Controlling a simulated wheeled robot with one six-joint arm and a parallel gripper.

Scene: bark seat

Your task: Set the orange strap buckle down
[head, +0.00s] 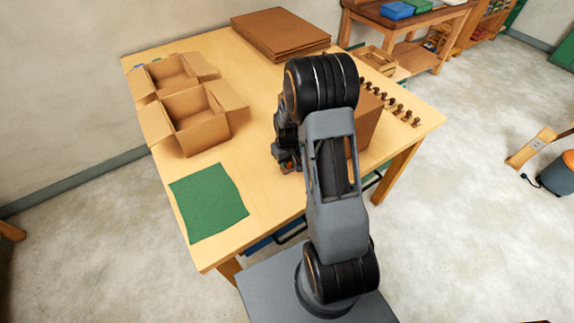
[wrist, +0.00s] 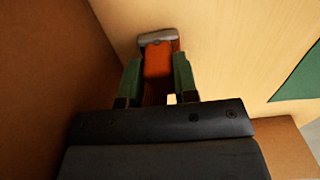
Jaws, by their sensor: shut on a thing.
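The orange strap buckle (wrist: 158,60) shows in the wrist view between the two green-padded fingers of my gripper (wrist: 158,75). It has a grey metal bar across its far end. My gripper is shut on it, low over the light wooden table (wrist: 225,40); I cannot tell whether the buckle touches the wood. In the head view my gripper (head: 287,168) is mostly hidden by my arm, just left of a brown cardboard box, and only a small bit of orange shows there.
The cardboard box (head: 367,120) stands close beside my gripper. Two open boxes (head: 212,125) stand at the left, and a green cloth (head: 208,203) lies at the front left. Flat cardboard (head: 280,33) lies at the back. Several small dark pieces (head: 398,104) line the right side. The table's middle is clear.

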